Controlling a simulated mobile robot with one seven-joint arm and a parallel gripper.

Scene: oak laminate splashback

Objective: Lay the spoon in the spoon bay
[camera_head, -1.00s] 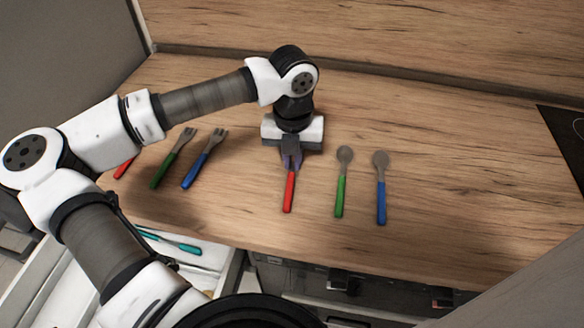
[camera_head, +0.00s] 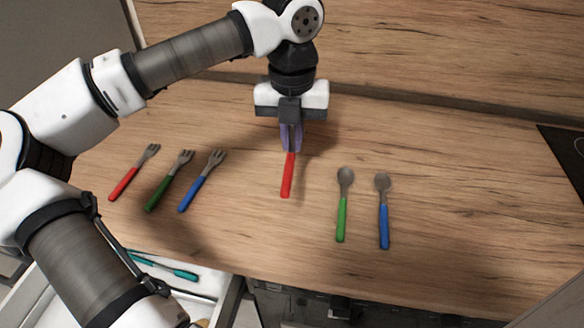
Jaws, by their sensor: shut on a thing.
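My gripper (camera_head: 291,146) is shut on a red-handled utensil (camera_head: 287,177) above the middle of the counter. Its head is hidden between the fingers; it is in the row with the spoons, but its bowl does not show. The red handle points toward the front edge. A green-handled spoon (camera_head: 342,208) and a blue-handled spoon (camera_head: 383,212) lie on the counter to the right. An open white drawer (camera_head: 232,301) is at the lower left, partly hidden by my arm. I cannot make out which bay is for spoons.
Red (camera_head: 125,184), green (camera_head: 161,190) and blue (camera_head: 195,190) forks lie on the counter (camera_head: 450,150) at the left. Teal-handled cutlery (camera_head: 178,271) lies in the drawer. A dark hob (camera_head: 568,150) is at the right edge. The wooden splashback (camera_head: 420,60) rises behind.

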